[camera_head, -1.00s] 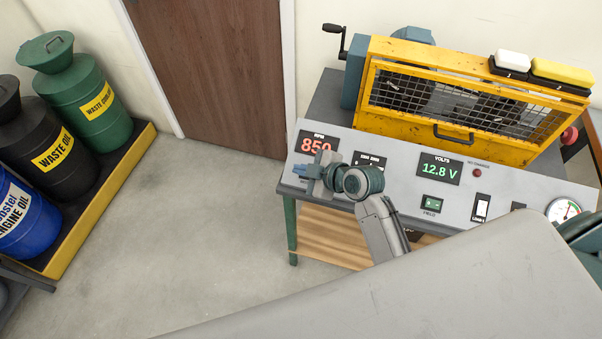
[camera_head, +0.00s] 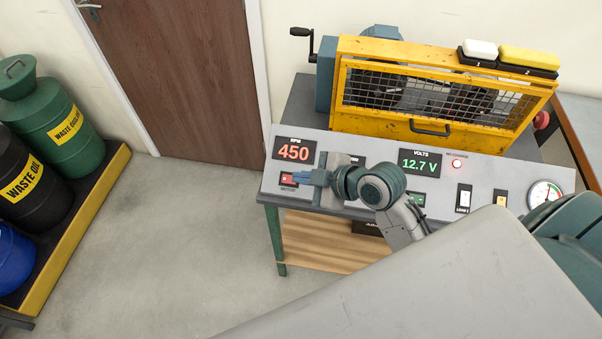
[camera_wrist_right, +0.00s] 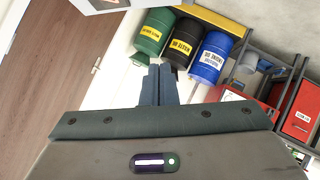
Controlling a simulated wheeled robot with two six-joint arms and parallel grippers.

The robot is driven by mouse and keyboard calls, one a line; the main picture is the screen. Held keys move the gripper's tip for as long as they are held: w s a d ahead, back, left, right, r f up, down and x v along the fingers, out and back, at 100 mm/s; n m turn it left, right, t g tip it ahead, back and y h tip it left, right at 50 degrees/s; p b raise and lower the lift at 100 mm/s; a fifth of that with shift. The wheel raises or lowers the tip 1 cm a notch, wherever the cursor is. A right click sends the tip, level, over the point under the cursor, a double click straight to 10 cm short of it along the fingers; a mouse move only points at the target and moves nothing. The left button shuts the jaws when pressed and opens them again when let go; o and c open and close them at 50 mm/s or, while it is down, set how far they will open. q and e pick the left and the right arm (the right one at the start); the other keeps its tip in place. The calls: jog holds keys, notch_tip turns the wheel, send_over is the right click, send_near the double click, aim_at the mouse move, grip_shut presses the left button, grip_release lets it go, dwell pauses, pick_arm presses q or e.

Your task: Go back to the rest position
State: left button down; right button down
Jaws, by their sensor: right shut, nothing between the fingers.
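My right gripper (camera_head: 312,178) is in front of the left part of the test bench panel (camera_head: 268,190) in the head view, pointing left. It is shut and empty. Its closed blue fingers also show in the right wrist view (camera_wrist_right: 159,84), with floor and drums beyond them. Whether the fingers touch the panel cannot be told. My right wrist and forearm hide part of the panel's middle. My left gripper is not in view.
The bench carries a yellow mesh guard (camera_head: 430,126), an RPM display (camera_head: 293,150) reading 450 and a volts display (camera_head: 420,162) reading 12.7 V. A red lamp (camera_head: 457,163) is lit. Drums (camera_head: 68,128) stand at the left. Floor (camera_head: 190,220) between is clear.

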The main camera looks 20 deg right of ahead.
jog(key=s+d+f+m+g+h, duration=0.35)
jog(key=s+f+m, duration=0.2)
jog(key=s, duration=0.35)
jog(key=s+d+f+m+g+h, duration=0.3)
jog(key=s+d+f+m+h, duration=0.15)
jog(key=s+m, duration=0.3)
jog(key=s+d+f+g, duration=0.1)
jog(key=d+f, duration=0.1)
jog(key=f, duration=1.4)
jog(key=s+d+f, duration=0.1)
jog(key=d+f, duration=0.1)
jog(key=f, duration=1.5)
jog(key=s+f+g, duration=0.1)
jog(key=s+f, duration=1.5)
jog(key=s, duration=0.2)
jog(key=shift+d+f+m+y, duration=0.3)
jog(key=shift+f+y, duration=0.05)
jog(key=shift+y, duration=0.05)
